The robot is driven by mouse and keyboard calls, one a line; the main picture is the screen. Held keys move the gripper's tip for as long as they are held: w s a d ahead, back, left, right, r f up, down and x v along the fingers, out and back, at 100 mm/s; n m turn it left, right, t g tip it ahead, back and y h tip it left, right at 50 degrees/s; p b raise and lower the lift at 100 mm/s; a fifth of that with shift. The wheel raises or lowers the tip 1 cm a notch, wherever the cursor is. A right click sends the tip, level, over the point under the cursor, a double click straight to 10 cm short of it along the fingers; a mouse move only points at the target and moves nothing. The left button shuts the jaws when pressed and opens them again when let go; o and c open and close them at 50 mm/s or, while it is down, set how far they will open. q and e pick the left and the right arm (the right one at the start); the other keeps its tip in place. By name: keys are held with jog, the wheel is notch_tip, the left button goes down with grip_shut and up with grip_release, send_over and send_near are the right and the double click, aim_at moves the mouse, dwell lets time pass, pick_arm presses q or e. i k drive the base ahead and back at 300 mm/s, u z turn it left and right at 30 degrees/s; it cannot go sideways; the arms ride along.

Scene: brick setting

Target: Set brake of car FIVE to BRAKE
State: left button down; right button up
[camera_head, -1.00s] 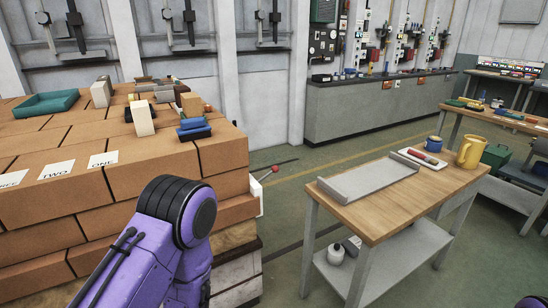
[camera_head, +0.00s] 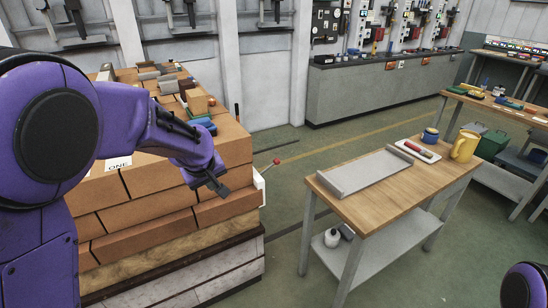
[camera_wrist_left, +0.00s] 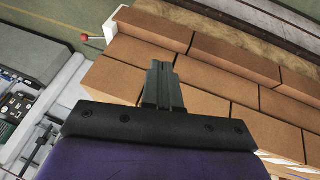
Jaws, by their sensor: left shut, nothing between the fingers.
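A lever with a red knob (camera_head: 276,162) sticks out from a white end plate (camera_head: 259,185) at the right end of the brick-loaded car. The knob also shows in the wrist view (camera_wrist_left: 84,38), at upper left. My left gripper (camera_head: 220,189) is shut and empty, in front of the stack's right side and left of the lever, apart from the knob. In the wrist view the closed fingers (camera_wrist_left: 159,66) point over the bricks. I see a label ONE (camera_head: 118,163) on the stack; no FIVE label or brake marking is readable. My right gripper is out of view.
The brown brick stack (camera_head: 160,230) fills the left, with loose blocks (camera_head: 197,102) on top. A wooden table (camera_head: 370,205) with a grey tray (camera_head: 365,172) and yellow mug (camera_head: 464,147) stands at right. Green floor lies between. Part of my right arm shows at bottom right.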

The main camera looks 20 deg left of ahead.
aim_at(276, 161)
jog(key=z, duration=0.05)
jog(key=i, duration=1.5)
jog(key=u, duration=0.05)
